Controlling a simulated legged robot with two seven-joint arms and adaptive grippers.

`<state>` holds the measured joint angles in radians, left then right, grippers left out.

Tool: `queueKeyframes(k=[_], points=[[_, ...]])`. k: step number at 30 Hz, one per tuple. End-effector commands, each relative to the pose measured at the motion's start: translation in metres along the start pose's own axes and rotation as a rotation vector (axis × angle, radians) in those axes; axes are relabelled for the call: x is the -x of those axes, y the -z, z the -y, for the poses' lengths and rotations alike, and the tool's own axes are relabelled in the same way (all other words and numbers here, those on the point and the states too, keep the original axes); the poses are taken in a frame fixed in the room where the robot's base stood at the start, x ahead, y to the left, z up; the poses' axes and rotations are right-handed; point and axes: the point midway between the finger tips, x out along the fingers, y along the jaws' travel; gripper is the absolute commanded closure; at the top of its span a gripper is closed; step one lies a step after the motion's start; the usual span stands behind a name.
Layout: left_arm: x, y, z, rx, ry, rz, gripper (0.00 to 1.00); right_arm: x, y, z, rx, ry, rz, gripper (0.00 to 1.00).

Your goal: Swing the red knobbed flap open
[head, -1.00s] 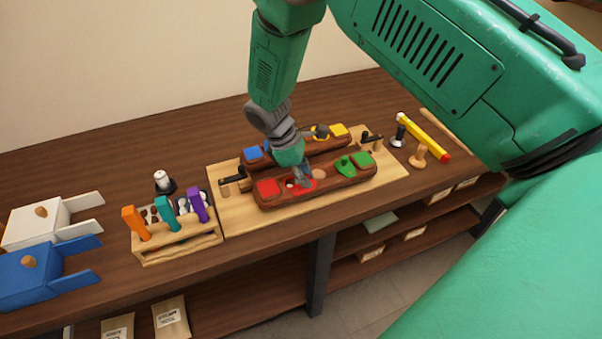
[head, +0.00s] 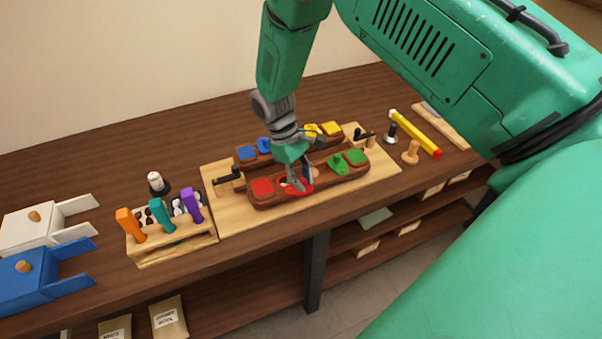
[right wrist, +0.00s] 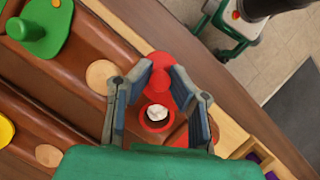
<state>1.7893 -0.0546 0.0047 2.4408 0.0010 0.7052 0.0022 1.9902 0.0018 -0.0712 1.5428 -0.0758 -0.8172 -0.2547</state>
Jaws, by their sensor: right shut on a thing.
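My left gripper is not in view.
A green knobbed flap (head: 337,165) and green pad (head: 356,157) sit further right on the same bar. A second bar with blue and yellow parts (head: 312,131) stands close behind. A tool rack (head: 178,240) is left.

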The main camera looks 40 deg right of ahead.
Motion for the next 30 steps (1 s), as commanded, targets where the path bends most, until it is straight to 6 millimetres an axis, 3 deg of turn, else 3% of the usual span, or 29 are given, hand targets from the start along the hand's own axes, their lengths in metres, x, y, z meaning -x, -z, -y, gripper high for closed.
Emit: queueKeyframes(k=[11,12,13,23,26,30], points=[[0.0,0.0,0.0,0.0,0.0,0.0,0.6,0.001,-0.002,-0.001,-0.003,0.0,0.006,1.0],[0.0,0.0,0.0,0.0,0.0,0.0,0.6,0.0,-0.002,-0.001,-0.003,0.001,0.006,0.74],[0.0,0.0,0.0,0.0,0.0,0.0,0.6,0.0,-0.002,-0.001,-0.003,0.001,0.006,0.64],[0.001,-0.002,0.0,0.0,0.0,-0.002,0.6,0.001,0.001,0.0,-0.001,0.002,0.004,0.64],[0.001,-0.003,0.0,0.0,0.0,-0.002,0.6,0.008,0.001,0.0,-0.001,0.001,0.002,0.64],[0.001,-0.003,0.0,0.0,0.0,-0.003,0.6,0.031,0.001,0.0,-0.002,0.0,-0.001,0.64]])
